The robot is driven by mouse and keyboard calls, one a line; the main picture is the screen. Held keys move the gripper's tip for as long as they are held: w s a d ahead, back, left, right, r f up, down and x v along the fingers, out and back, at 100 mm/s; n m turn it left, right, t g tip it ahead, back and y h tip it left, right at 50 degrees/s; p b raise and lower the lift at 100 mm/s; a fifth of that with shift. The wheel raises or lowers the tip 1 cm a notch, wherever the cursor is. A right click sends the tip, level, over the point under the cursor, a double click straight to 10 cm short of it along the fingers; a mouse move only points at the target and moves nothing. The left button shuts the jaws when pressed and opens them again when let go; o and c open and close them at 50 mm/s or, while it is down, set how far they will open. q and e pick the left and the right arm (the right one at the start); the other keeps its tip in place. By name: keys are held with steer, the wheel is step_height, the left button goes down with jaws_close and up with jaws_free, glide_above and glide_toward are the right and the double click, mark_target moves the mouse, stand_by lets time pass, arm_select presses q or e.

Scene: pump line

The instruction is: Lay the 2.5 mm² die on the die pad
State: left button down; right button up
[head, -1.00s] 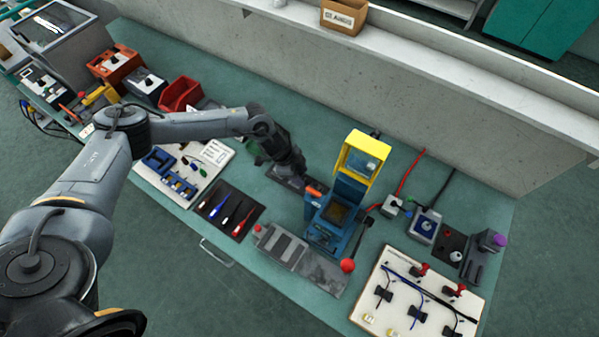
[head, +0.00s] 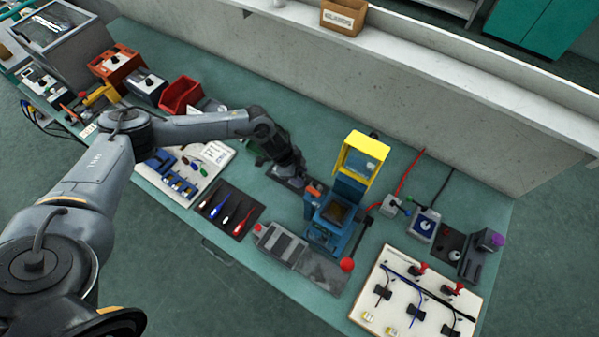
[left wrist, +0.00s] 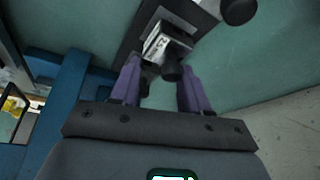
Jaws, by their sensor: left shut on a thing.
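My left gripper (head: 299,174) is low over a dark flat pad (head: 283,181) just left of the blue press. In the left wrist view its purple fingers (left wrist: 163,76) are shut on a small block with a pale, marked face and dark round parts, likely the die (left wrist: 168,42). The block is over the dark pad (left wrist: 136,28); I cannot tell whether it touches it. The size marking is too small to read. In the head view the gripper hides the block. My right gripper is in neither view.
The blue press (head: 328,232) with its yellow guard (head: 363,155) and red-knobbed lever (head: 347,265) stands close right of the gripper. The wall (head: 400,110) runs behind.

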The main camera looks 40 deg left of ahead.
arm_select(q)
steer(key=shift+f, duration=0.2)
stand_by(0.5)
steer(key=shift+f, duration=0.1)
steer(key=shift+c, duration=1.5)
jaws_free()
steer(key=shift+r+p, duration=3.75)
steer(key=shift+p, duration=0.15)
steer(key=shift+s, duration=0.1)
